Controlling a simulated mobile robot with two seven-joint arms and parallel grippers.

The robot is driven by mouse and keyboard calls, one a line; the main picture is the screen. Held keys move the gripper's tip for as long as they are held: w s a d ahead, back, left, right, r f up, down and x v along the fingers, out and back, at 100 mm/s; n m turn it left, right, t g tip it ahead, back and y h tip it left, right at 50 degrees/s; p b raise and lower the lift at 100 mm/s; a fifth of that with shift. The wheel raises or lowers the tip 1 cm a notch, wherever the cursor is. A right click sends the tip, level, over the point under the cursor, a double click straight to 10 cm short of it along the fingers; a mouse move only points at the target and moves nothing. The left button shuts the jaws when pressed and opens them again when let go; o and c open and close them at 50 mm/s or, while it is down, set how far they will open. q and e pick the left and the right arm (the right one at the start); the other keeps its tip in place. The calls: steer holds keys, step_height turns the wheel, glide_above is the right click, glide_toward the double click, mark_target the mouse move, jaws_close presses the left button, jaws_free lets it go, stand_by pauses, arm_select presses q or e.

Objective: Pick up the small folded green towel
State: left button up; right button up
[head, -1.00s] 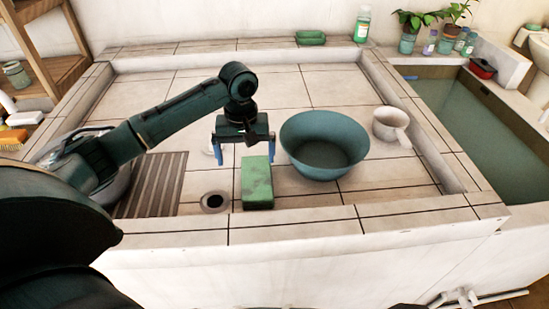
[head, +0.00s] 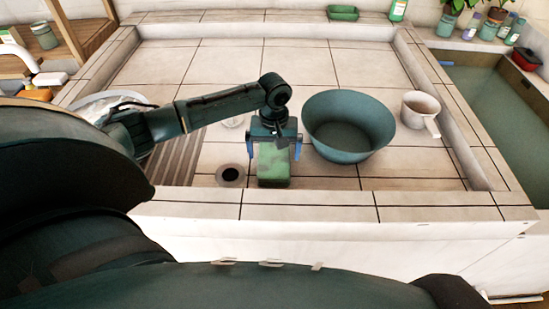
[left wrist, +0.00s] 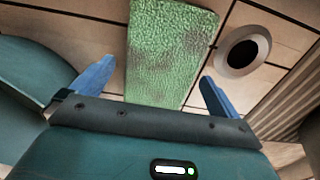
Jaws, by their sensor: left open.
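The small folded green towel (head: 273,168) lies on the tiled basin floor, between the drain hole and the large teal bowl. My left gripper (head: 273,152) is open and hangs over the towel, with one blue finger on each side of it in the head view. In the left wrist view the towel (left wrist: 170,50) runs up between the two spread fingers of the gripper (left wrist: 150,82), and nothing is held. I cannot tell how far the fingertips are above the floor. My right gripper is not in view.
The teal bowl (head: 348,125) stands just right of the towel, close to the gripper. A white dipper (head: 420,112) is beyond it. The drain (head: 230,175) and a ribbed panel (head: 172,160) lie to the left. The basin's raised front rim (head: 310,205) is near. The back floor is clear.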

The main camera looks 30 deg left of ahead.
arm_select(q)
steer(key=shift+f, duration=1.3)
steer(key=shift+c, duration=0.6)
steer(key=shift+w, duration=0.1)
steer(key=c, duration=0.9)
